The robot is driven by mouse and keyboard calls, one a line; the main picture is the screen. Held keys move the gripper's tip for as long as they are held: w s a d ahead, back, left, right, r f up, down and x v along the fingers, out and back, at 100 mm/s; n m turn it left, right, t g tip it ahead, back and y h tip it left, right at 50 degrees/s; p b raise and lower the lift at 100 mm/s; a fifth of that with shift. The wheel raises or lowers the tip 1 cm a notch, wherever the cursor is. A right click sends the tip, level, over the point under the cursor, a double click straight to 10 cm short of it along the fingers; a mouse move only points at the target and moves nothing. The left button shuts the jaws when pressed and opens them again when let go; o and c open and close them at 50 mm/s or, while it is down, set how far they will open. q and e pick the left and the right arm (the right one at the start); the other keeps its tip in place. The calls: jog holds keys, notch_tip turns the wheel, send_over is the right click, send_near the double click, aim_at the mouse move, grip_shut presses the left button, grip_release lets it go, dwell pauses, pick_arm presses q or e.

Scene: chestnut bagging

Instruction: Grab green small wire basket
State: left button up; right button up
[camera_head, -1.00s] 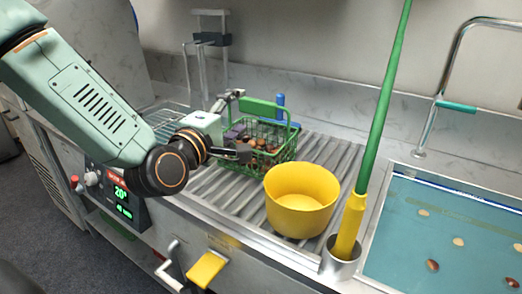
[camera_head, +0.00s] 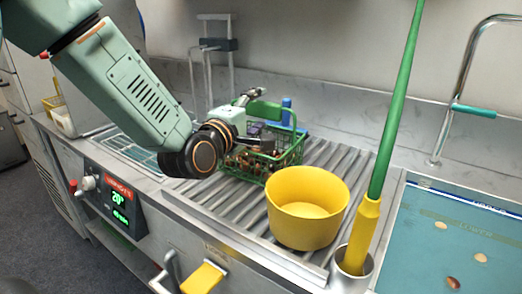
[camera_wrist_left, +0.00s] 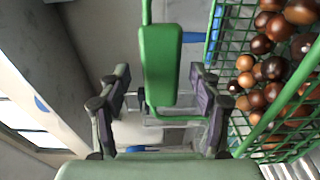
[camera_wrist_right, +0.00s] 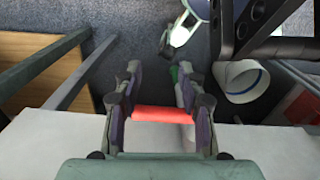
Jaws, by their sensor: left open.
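The green wire basket (camera_head: 292,158) stands on the ribbed metal counter, filled with brown chestnuts; it also shows at the right of the left wrist view (camera_wrist_left: 212,35). Its solid green handle grip (camera_head: 268,110) rises above the back of the basket. My left gripper (camera_head: 262,117) is open over the basket, its fingers around the handle. In the left wrist view the handle grip (camera_wrist_left: 160,65) lies between the spread fingers, with gaps on both sides. My right gripper (camera_wrist_right: 158,75) shows only in its wrist view. Its fingers are apart, with a red bar (camera_wrist_right: 162,114) seen between them; contact is unclear.
A yellow bowl (camera_head: 307,215) stands just in front of the basket. A green-and-yellow pole (camera_head: 362,230) stands upright in a metal cup to its right. A blue-green water basin (camera_head: 450,235) with chestnuts is at the right. A blue item (camera_head: 286,112) stands behind the basket.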

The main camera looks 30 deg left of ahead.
pick_arm(q)
jog(key=shift+w+d, duration=0.2)
jog(key=shift+w, duration=0.55)
jog(key=shift+w+f, duration=0.1)
jog(key=shift+w, duration=0.15)
jog(key=shift+s+a, duration=0.1)
jog(key=shift+s, duration=0.05)
jog(key=c, duration=0.8)
grip_shut()
